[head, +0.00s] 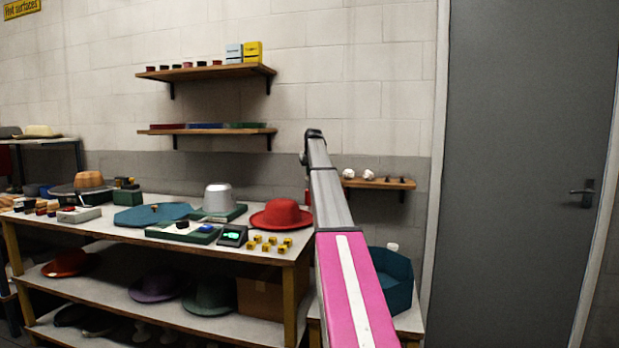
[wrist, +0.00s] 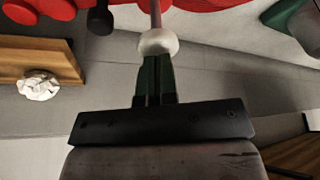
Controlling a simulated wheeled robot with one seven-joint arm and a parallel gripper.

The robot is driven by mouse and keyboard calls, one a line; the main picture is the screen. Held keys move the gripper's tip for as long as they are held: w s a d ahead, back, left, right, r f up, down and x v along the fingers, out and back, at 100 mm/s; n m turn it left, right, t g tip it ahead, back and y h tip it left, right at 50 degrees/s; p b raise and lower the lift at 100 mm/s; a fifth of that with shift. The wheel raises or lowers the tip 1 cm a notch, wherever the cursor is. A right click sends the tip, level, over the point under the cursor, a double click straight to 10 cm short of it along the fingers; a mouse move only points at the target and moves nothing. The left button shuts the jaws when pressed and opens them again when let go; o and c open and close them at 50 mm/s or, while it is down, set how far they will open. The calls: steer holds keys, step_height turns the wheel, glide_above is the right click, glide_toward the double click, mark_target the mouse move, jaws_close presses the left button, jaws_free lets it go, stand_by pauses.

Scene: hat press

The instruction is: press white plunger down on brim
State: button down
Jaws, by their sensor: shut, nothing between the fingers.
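In the wrist view, a white rounded knob (wrist: 158,42), likely the white plunger, sits on a thin pinkish rod (wrist: 155,10). My gripper (wrist: 156,62) has its dark green fingers shut with nothing between them. The fingertips line up with the knob and appear very close to it; I cannot tell whether they touch. Red parts (wrist: 230,5) lie along the top edge of this view; which of them is the brim is unclear. In the head view my arm hides the gripper and I cannot make out the rod.
A red hat (head: 281,214) rests at the right end of the workbench (head: 105,232), near several small yellow blocks. A teal faceted box (head: 390,279) stands right of my arm. A small wooden shelf (head: 385,184) on the wall holds white lumps. A grey door (head: 530,150) is at right.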

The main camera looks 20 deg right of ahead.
steer(key=shift+s+f, duration=0.15)
steer(key=shift+f, duration=2.15)
stand_by(0.6)
steer(key=shift+r, duration=0.15)
steer(key=shift+r, duration=5.55)
